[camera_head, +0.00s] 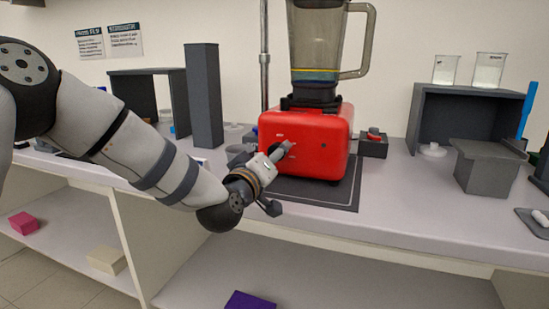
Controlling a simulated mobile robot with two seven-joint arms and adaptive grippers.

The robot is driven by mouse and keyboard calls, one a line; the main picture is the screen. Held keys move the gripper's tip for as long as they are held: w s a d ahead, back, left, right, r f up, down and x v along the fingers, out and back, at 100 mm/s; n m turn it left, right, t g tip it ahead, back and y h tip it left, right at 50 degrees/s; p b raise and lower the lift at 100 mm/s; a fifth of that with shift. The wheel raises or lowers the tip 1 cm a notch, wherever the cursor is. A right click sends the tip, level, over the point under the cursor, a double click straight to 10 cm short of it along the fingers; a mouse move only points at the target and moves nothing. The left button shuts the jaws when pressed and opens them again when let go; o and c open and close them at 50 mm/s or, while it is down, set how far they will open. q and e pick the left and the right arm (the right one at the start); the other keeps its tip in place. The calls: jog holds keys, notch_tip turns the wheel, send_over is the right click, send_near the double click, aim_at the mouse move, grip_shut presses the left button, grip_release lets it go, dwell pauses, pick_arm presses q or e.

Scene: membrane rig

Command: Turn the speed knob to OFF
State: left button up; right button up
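A red blender base (318,145) carries a clear jug (322,45) with a handle on its right. Small pale markings show on the front of the base. My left gripper (278,155) is at the left part of that front, close against it. The speed knob is not clearly visible; the gripper covers the area beside the markings. I cannot tell whether the gripper is touching or holding the knob, or how far its fingers are closed. My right gripper cannot be made out in view.
The blender stands on a dark mat (310,193) on a pale bench. A small dark box with a red button (374,134) is right of it. A tall grey block (203,95) stands behind my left arm. A dark shelf (425,115) with beakers and a grey bin (487,168) are at right.

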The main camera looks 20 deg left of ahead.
pick_arm(q)
jog(key=shift+w, duration=0.95)
jog(key=c, duration=1.2)
jog(key=shift+o, duration=0.2)
